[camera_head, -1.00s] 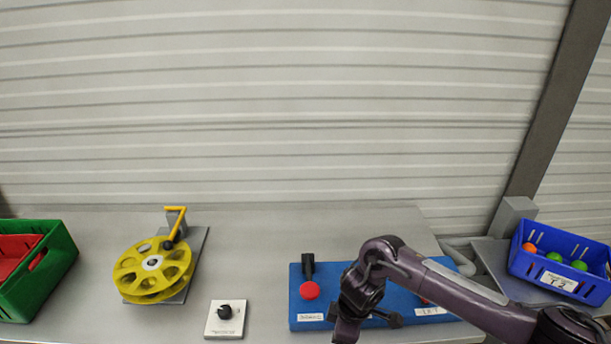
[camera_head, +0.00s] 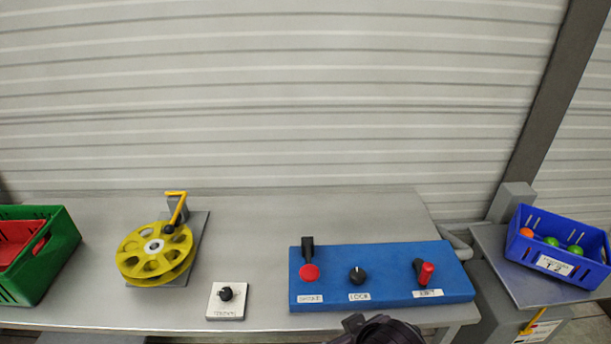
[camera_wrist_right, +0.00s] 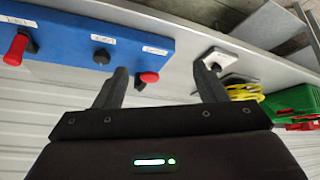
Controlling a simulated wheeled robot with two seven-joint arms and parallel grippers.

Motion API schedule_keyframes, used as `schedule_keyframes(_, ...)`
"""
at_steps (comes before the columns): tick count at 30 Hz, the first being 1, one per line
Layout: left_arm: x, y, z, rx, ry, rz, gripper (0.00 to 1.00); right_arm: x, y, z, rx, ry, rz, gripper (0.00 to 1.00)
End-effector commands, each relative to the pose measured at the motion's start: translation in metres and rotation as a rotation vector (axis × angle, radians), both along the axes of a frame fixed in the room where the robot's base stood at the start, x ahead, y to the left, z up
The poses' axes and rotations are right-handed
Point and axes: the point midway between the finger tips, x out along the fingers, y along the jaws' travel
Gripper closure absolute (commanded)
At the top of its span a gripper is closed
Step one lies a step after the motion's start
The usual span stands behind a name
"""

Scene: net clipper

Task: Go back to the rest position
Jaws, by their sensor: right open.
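My right gripper (camera_wrist_right: 160,88) shows in the right wrist view with its two dark fingers apart and nothing between them. In the head view only a dark part of my right arm shows at the bottom edge, below the blue control panel (camera_head: 385,295); the fingers are hidden there. My left gripper is in neither view.
A yellow reel (camera_head: 155,247) with a crank stands on the grey table (camera_head: 262,230). A small white box with a black knob (camera_head: 226,293) sits in front. A green crate (camera_head: 52,262) is at the left. A blue bin (camera_head: 592,270) with balls is at the right.

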Motion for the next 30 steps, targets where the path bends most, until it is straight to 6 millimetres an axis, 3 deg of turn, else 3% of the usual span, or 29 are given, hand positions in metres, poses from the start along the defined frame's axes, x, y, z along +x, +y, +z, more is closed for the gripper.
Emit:
schedule_keyframes(6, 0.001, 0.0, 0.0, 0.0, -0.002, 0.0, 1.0, -0.04, -0.059, -0.007, -0.024, 0.131, -0.169, 0.35)
schedule_keyframes(15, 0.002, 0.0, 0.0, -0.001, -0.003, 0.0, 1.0, -0.095, -0.117, -0.009, -0.053, 0.284, -0.33, 0.35)
schedule_keyframes(23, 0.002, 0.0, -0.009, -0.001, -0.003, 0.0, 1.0, -0.078, -0.112, -0.081, -0.059, 0.301, -0.32, 0.35)
schedule_keyframes(30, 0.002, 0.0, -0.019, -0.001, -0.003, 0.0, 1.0, -0.073, -0.11, -0.164, -0.065, 0.327, -0.315, 0.35)
